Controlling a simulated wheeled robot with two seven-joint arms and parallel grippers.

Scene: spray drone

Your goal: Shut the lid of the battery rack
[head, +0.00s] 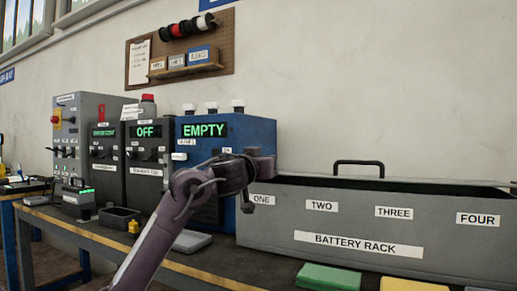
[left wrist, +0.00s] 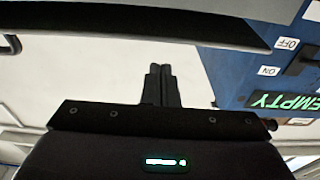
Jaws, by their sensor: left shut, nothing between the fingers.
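The battery rack (head: 359,244) is a long grey box on the bench at the right of the head view, with labels ONE to FOUR. A dark gap runs along its top, and a black handle (head: 358,163) stands up behind that gap. How far the lid is open cannot be told. My left gripper (head: 264,162) is in front of the blue EMPTY box, by the rack's left end and above its top edge. In the left wrist view its fingers (left wrist: 161,72) are together and empty. A grey panel with a dark edge, perhaps the rack, crosses the top of that view.
The blue EMPTY box (head: 255,135) stands close left of the rack, with a dark OFF unit (head: 146,184) further left. Green (head: 328,277) and yellow (head: 412,285) blocks lie in front of the rack. A pegboard (head: 180,50) hangs on the wall.

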